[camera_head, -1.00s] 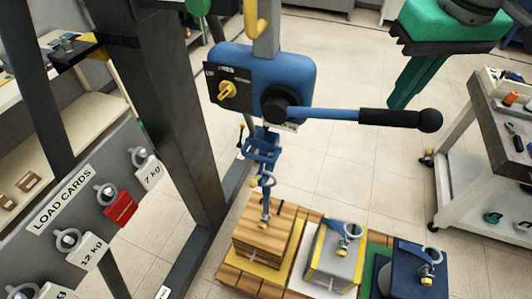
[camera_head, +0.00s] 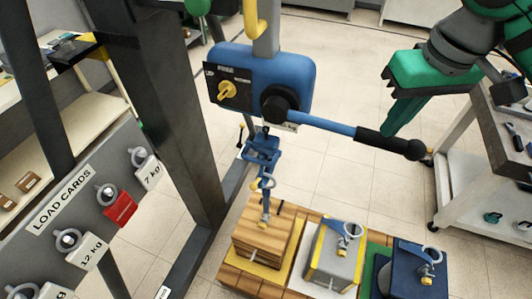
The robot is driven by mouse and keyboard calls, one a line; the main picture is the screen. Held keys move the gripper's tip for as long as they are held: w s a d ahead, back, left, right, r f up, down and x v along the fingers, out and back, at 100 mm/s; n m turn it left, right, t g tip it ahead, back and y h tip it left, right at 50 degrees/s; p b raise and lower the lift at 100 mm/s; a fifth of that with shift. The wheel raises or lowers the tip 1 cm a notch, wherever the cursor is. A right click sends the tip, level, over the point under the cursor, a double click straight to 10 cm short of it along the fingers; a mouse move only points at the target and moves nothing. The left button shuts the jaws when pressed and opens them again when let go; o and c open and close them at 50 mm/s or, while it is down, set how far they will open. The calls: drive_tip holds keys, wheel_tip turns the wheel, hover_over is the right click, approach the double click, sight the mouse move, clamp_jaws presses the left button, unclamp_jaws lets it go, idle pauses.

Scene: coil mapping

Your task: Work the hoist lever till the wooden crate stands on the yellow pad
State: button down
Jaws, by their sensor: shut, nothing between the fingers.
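The hoist lever (camera_head: 338,127) runs right and slightly down from the blue hoist body (camera_head: 300,70).
A yellow selector knob (camera_head: 228,90) sits on the hoist's black plate. A grey load (camera_head: 335,258) and a dark blue load (camera_head: 405,272) stand right of the crate. The load cards board (camera_head: 85,190) and a dark post (camera_head: 170,110) are left. A tool cart (camera_head: 470,180) is right.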

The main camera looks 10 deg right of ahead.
sight(381, 146)
drive_tip(key=shift+f, duration=0.25)
drive_tip(key=shift+f, duration=2.35)
drive_tip(key=shift+a+f, duration=0.15)
drive_tip(key=shift+f, duration=0.4)
drive_tip(key=r, duration=0.7)
drive_tip(key=shift+d+r, duration=0.2)
drive_tip(key=shift+r, duration=0.15)
wheel_tip(381, 146, up, 10)
drive_tip(key=w+a, duration=0.1)
drive_tip(key=shift+a, duration=0.4)
